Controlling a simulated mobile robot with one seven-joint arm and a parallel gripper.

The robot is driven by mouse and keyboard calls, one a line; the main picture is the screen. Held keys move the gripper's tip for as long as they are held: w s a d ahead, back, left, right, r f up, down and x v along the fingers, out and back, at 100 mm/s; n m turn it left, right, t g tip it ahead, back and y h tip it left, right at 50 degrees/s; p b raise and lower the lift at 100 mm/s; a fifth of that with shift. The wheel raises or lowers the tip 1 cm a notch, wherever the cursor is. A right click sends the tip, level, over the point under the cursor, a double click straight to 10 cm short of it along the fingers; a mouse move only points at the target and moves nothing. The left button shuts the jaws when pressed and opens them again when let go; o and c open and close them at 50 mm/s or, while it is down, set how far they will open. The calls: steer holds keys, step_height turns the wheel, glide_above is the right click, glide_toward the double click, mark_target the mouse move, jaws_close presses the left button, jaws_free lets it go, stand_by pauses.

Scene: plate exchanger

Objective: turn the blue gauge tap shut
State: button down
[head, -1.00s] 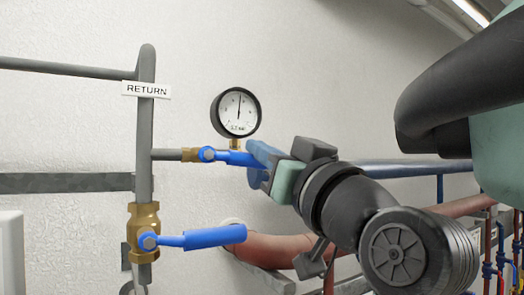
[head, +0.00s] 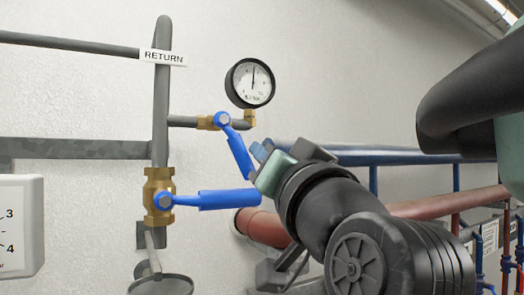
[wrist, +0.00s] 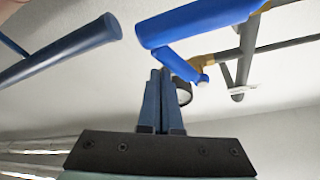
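The gauge tap is a brass fitting with a blue lever (head: 238,152) on the pipe stub below the round gauge (head: 250,83). Its lever slants steeply down to the right from its pivot. My gripper (head: 260,151) is just right of the lever, its fingers pointing toward the wall. In the wrist view the two blue-grey fingers (wrist: 160,72) lie close together with nothing visible between them. The gauge tap lever (wrist: 176,62) passes close by the fingertips there; I cannot tell whether they touch.
A larger blue lever (head: 215,200) on the brass return valve (head: 159,196) points right, below the gauge tap. It also shows close in the wrist view (wrist: 195,22). A blue pipe (head: 350,155) and a red pipe (head: 440,206) run right. A white gauge box (head: 18,225) stands left.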

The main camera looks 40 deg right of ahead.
mark_target(240, 164)
steer(key=m, duration=0.1)
steer(key=a+m, duration=0.1)
steer(key=f+m+g+h, duration=0.1)
steer(key=shift+w+a+m, duration=0.25)
steer(key=shift+m, duration=0.05)
steer(key=shift+w+a+f+b, duration=0.15)
steer(key=shift+a+f+b, duration=0.1)
steer(key=shift+a+b, duration=0.25)
steer(key=shift+a, duration=0.2)
steer(key=shift+w, duration=0.1)
